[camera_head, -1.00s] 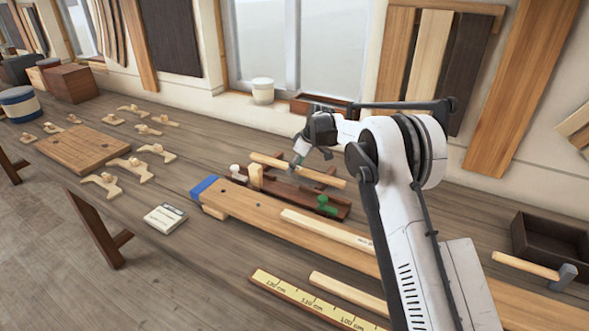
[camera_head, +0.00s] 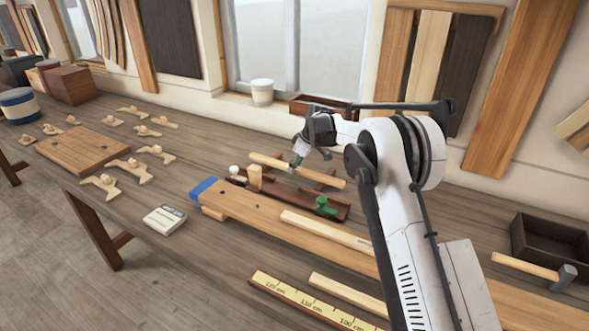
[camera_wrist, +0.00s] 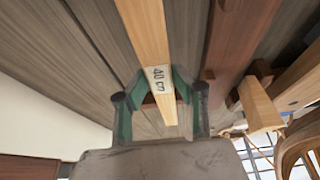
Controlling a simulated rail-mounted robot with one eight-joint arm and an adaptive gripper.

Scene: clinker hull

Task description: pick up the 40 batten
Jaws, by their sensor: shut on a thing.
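The 40 batten (camera_head: 325,178) is a light wooden strip behind a dark red-brown tray in the head view. In the wrist view the batten (camera_wrist: 148,35) runs up and away from my gripper (camera_wrist: 160,98), its "40 cm" label (camera_wrist: 160,78) showing between the green-padded fingers. My gripper (camera_head: 297,163) is shut on the batten around this label. I cannot tell whether the batten is clear of its supports.
The dark tray (camera_head: 285,192) with a green item (camera_head: 325,206) lies just in front. The window wall stands behind.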

